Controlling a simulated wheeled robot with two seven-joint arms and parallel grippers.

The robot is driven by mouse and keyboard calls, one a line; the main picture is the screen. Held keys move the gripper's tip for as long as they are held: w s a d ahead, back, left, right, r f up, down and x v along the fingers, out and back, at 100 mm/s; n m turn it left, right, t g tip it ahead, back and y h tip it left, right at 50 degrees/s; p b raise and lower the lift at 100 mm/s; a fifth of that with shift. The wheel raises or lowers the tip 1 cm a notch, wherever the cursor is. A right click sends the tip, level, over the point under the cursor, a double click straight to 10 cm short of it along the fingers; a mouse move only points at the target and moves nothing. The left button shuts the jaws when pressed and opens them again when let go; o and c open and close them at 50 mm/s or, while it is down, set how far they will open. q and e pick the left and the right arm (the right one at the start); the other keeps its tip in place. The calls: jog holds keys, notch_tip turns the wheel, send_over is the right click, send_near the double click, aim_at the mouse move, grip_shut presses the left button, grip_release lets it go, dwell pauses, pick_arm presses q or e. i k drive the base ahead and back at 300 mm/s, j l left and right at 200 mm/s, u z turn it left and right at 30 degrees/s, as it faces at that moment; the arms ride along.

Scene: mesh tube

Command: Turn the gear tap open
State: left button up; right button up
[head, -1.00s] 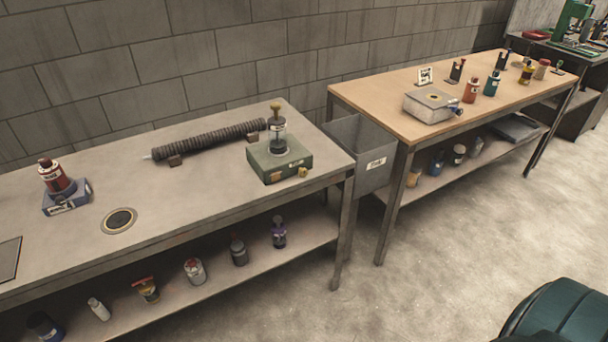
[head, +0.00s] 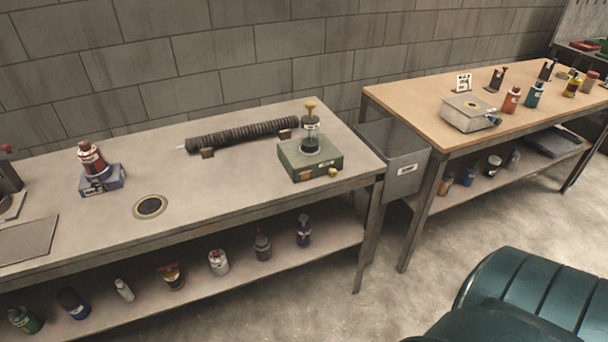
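A green box (head: 311,163) on the grey bench carries a clear cylinder with a yellow-topped plunger (head: 310,128). A small yellow knob (head: 333,173) sits at its front right. I cannot tell which fitting is the gear tap, nor whether either is open. Neither of my grippers is in view.
The grey bench (head: 235,187) also holds a ribbed dark tube (head: 240,135), a red bottle on a blue block (head: 101,180) and a round ring inset (head: 150,206). A grey bin (head: 403,177) hangs between bench and wooden table (head: 425,112). Several bottles stand on the lower shelves.

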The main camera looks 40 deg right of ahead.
aim_at(332, 173)
jog(key=l+u, duration=0.4)
jog(key=l, duration=0.15)
jog(key=k+l+u, duration=0.15)
jog(key=l+u, duration=0.25)
jog(key=k+l+u, duration=0.1)
jog(key=l, duration=0.3)
jog(key=k+l+u, duration=0.1)
jog(key=l, duration=0.35)
jog(key=k+l, duration=0.2)
jog(key=l, duration=0.2)
jog(key=k+l+u, duration=0.15)
jog(key=l, duration=0.25)
jog(key=k+l+u, duration=0.1)
jog(key=l, duration=0.25)
jog(key=k+l, duration=0.2)
jog(key=l, duration=0.15)
jog(key=k+l, duration=0.2)
jog(key=l, duration=0.15)
jog(key=k+l, duration=0.15)
jog(key=l, duration=0.2)
jog(key=k+l, duration=0.2)
jog(key=l, duration=0.15)
jog(key=k+l, duration=0.2)
jog(key=l, duration=0.15)
